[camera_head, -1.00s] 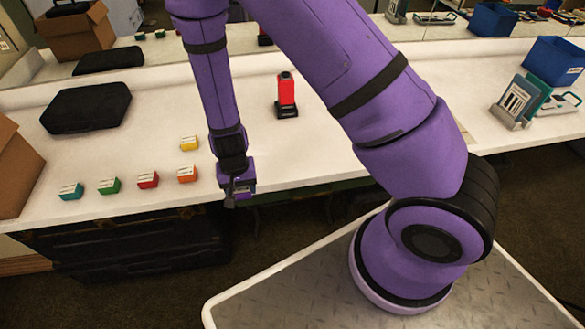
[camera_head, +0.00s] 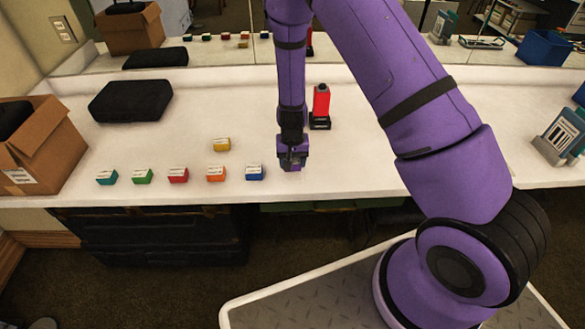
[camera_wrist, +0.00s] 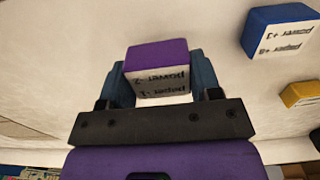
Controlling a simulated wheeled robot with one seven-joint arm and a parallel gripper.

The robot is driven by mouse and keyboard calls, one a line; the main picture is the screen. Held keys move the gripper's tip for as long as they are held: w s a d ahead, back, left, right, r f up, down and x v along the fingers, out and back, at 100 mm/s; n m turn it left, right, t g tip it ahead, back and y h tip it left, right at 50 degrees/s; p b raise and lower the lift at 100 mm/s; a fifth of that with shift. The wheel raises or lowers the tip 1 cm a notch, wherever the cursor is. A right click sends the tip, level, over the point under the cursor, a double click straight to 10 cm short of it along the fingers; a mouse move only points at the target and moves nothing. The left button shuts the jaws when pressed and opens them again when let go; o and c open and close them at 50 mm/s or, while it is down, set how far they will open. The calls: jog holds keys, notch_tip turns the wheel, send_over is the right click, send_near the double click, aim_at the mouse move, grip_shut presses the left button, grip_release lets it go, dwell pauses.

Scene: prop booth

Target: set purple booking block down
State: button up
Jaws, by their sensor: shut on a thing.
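The purple booking block (camera_wrist: 158,56), with a white printed label, sits between the two fingers of my gripper (camera_wrist: 160,85) in the wrist view. In the head view my gripper (camera_head: 292,158) is low over the front part of the white table (camera_head: 400,180), to the right of the blue block (camera_head: 254,173). The block in it is mostly hidden there, so I cannot tell whether it touches the table. The blue block also shows at the upper right of the wrist view (camera_wrist: 278,30).
Orange (camera_head: 215,174), red (camera_head: 178,175), green (camera_head: 142,177) and teal (camera_head: 107,177) blocks run left from the blue one. A yellow block (camera_head: 221,144) lies behind them. A red device (camera_head: 321,103) stands behind my gripper to the right. A cardboard box (camera_head: 45,145) is at the left.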

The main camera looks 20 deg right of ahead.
aim_at(292, 159)
jog(key=shift+f, duration=1.75)
jog(key=o, duration=0.9)
jog(key=shift+f, duration=0.15)
notch_tip(292, 159, up, 13)
jog(key=shift+f, duration=0.1)
jog(key=s+d+r+n+t+y, duration=0.1)
jog(key=s+r, duration=0.2)
jog(key=r, duration=0.6)
jog(key=s+d+r+t, duration=0.1)
jog(key=s+r, duration=0.2)
jog(key=r, duration=0.6)
jog(key=s+r+n+y, duration=0.1)
jog(key=s+r, duration=0.3)
jog(key=r, duration=0.5)
jog(key=s+d+r+t, duration=0.1)
jog(key=s+r, duration=0.2)
jog(key=s, duration=0.3)
jog(key=s+d+r+n+t+h, duration=0.1)
jog(key=s+d+r, duration=0.1)
jog(key=s+r, duration=0.2)
jog(key=s+d+r+t+h, duration=0.1)
jog(key=s+r, duration=0.3)
jog(key=s, duration=0.5)
jog(key=shift+s+d+n, duration=0.15)
jog(key=shift+d+n, duration=0.15)
jog(key=shift+d, duration=0.15)
